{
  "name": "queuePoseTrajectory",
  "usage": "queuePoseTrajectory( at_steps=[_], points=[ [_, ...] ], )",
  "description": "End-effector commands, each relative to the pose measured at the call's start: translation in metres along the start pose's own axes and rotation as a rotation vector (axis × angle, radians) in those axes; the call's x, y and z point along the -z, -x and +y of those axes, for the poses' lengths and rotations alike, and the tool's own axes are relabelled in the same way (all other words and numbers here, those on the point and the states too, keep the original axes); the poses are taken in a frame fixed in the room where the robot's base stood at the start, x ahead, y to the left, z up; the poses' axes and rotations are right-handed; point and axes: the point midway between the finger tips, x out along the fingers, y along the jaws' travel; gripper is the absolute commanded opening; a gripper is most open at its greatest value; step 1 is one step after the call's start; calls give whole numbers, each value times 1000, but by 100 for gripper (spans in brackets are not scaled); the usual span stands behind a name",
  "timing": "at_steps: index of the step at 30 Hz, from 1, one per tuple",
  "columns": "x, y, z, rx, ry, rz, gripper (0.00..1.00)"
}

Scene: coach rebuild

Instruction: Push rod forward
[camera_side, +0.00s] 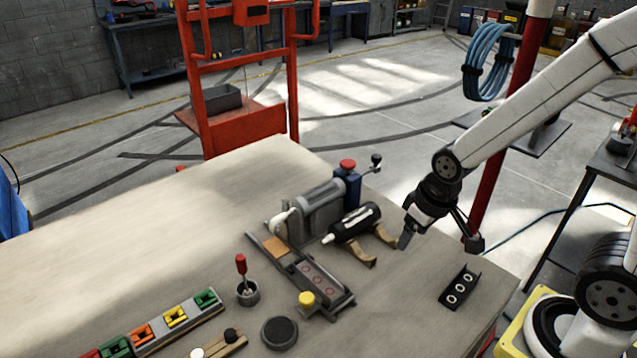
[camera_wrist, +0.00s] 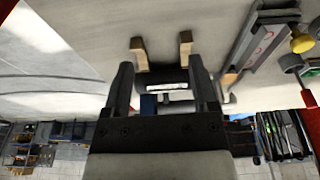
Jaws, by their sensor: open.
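A dark cylinder (camera_side: 357,221) with a thin pale rod end (camera_side: 328,239) at its left lies across two wooden cradle blocks (camera_side: 361,257) on the bench. I cannot tell for sure which part the task calls the rod. My gripper (camera_side: 440,238) is open and empty, pointing down just right of the cradle, with its fingers apart from the cylinder. In the wrist view the dark cylinder (camera_wrist: 163,76) shows partly between the two fingers (camera_wrist: 162,72), its lower side hidden by my gripper. The cradle blocks (camera_wrist: 138,52) stand beyond it there.
A grey motor-like unit (camera_side: 318,210) with a blue block (camera_side: 347,187) and red button stands behind the cylinder. A slotted tray (camera_side: 318,280), yellow knob (camera_side: 306,299) and red-handled lever (camera_side: 241,265) are at left. A small black holed bracket (camera_side: 460,288) lies front right.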

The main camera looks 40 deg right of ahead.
Motion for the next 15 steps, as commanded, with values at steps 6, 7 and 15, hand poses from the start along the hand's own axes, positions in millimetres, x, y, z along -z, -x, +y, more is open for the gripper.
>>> queuePoseTrajectory(
  at_steps=[6, 7, 15],
  points=[
    [34, 2, 10, -6, -22, -21, 75],
    [40, 2, 12, -8, -27, -26, 75],
    [102, 8, 38, -18, -72, -72, 75]
  ],
)
